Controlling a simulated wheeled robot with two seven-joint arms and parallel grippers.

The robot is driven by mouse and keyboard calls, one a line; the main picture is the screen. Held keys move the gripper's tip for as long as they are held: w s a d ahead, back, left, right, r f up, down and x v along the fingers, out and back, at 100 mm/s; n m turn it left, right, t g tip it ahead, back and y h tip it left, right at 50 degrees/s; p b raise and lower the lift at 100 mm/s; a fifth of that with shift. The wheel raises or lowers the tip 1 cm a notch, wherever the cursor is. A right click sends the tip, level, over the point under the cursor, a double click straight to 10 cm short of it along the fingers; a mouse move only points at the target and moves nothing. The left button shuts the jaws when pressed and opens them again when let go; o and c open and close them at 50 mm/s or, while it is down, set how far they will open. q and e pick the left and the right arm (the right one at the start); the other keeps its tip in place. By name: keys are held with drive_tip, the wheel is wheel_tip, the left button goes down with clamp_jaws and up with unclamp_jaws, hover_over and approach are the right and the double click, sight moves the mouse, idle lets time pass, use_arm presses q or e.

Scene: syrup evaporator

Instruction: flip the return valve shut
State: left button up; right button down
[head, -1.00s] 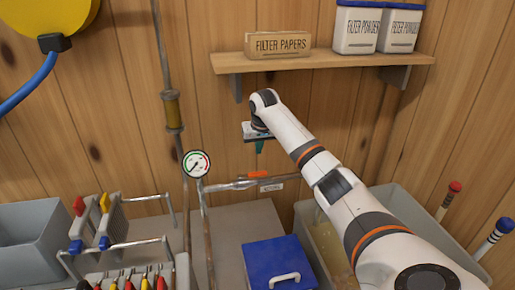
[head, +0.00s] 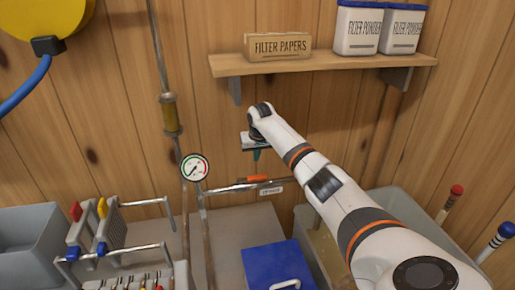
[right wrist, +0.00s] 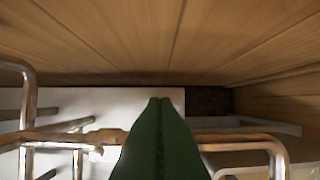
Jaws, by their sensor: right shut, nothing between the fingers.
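The return valve shows as a small orange handle (head: 258,178) on the horizontal pipe (head: 228,188) by the back wall, above a small white label (head: 271,190). The handle looks roughly in line with the pipe. My right gripper (head: 256,156) is shut and empty, pointing down just above the handle, with a small gap seeming to show between them. In the right wrist view, the green fingers (right wrist: 160,105) are pressed together in front of the copper pipe (right wrist: 65,138). The orange handle is not visible there. My left gripper is not in view.
A pressure gauge (head: 194,167) and a vertical pipe (head: 207,235) stand left of the valve. A shelf (head: 330,64) with a filter papers box (head: 278,46) hangs above my right gripper. A blue-lidded box (head: 272,265) sits below, with a grey tub (head: 400,200) at right.

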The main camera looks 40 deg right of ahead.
sight(252, 178)
drive_tip(key=s+f+p, duration=0.1)
drive_tip(key=f, duration=0.1)
drive_tip(key=s+a+f+p, duration=0.1)
drive_tip(key=f+p, duration=0.1)
drive_tip(key=shift+s+a, duration=0.1)
drive_tip(key=shift+s, duration=0.05)
idle(0.6)
drive_tip(key=shift+a, duration=0.15)
